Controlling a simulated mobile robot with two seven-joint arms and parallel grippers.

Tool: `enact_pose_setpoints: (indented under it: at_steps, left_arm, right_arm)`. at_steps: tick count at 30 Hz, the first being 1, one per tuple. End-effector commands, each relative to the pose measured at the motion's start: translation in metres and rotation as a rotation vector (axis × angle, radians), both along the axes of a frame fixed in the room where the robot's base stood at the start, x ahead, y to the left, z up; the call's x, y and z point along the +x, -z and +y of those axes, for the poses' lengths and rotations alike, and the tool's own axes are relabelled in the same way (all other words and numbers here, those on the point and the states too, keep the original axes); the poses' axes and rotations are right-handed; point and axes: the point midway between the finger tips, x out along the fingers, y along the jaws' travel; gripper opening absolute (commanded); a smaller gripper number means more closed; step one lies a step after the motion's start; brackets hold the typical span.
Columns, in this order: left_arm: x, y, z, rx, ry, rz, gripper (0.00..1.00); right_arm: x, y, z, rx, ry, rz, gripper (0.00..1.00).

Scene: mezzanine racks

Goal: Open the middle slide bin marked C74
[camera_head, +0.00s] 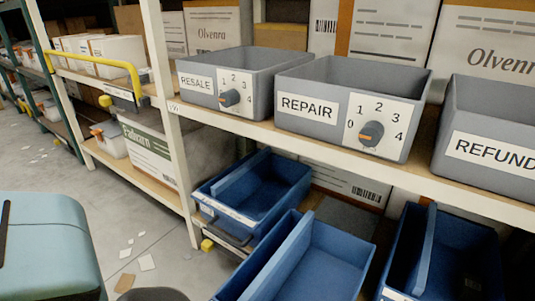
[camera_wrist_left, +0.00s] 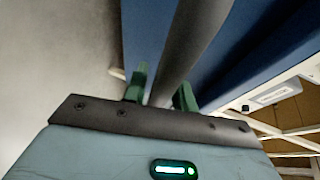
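The middle blue slide bin (camera_head: 335,262) is on the lower shelf in the head view. It stands further out than its neighbours, with grey shelf bare behind its back wall. Its front and any C74 marking are out of view. In the left wrist view, a dark bar-like handle (camera_wrist_left: 185,55) runs between the green fingers of my left gripper (camera_wrist_left: 161,92), which appear closed on it. A blue bin wall (camera_wrist_left: 230,60) is just beyond. In the head view the left gripper is hidden. My right gripper is in neither view.
A left blue bin (camera_head: 226,212) and a right blue bin (camera_head: 475,238) flank the middle one. Above stand grey bins marked RESALE (camera_head: 196,82), REPAIR (camera_head: 309,108) and REFUND (camera_head: 492,151). The floor (camera_head: 120,215) at left is open, with paper scraps.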

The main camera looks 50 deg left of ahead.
Motion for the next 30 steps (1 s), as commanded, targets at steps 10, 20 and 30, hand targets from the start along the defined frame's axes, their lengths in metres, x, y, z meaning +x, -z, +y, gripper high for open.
enact_pose_setpoints:
  at_steps: [10,20,30]
  left_arm:
    - [-0.048,-0.010,0.006,0.000,-0.001,0.002,0.27]
    - [-0.074,-0.015,0.009,0.000,0.000,0.000,0.27]
    - [-0.075,-0.014,0.009,0.000,0.000,0.000,0.27]
  right_arm:
    - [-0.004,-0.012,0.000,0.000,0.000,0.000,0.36]
    - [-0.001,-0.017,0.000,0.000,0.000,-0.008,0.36]
    - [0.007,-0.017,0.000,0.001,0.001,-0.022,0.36]
